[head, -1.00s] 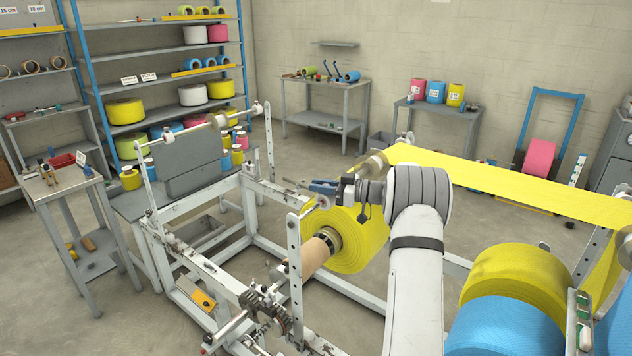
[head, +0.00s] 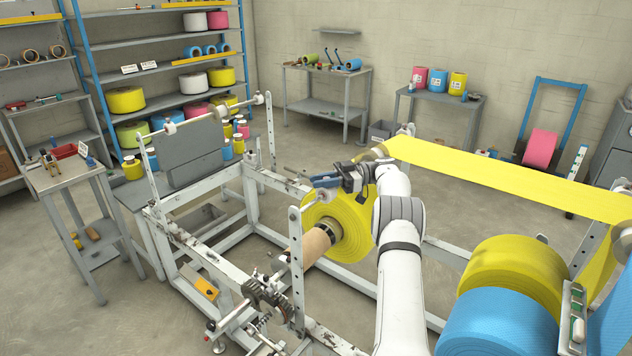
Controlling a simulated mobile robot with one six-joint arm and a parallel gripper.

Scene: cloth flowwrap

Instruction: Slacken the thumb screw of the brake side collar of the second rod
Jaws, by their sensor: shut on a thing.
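The yellow roll (head: 327,220) sits on a rod with a brown core (head: 309,249) reaching towards the front left. A dark ring (head: 335,233) is at the roll's centre. My gripper (head: 318,188), a small blue and black shape, is just above the roll's top left edge, beside a small pale round part (head: 327,196). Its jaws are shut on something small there. It is too small to tell whether this is the collar's thumb screw, and my wrist hides part of it. I cannot make out which collar is the brake side one.
An upright post (head: 296,262) and dark gears (head: 266,298) stand at the front of the white frame (head: 225,290). A yellow web (head: 500,176) runs to the right. Large yellow (head: 510,268) and blue rolls (head: 497,325) lie right of my arm.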

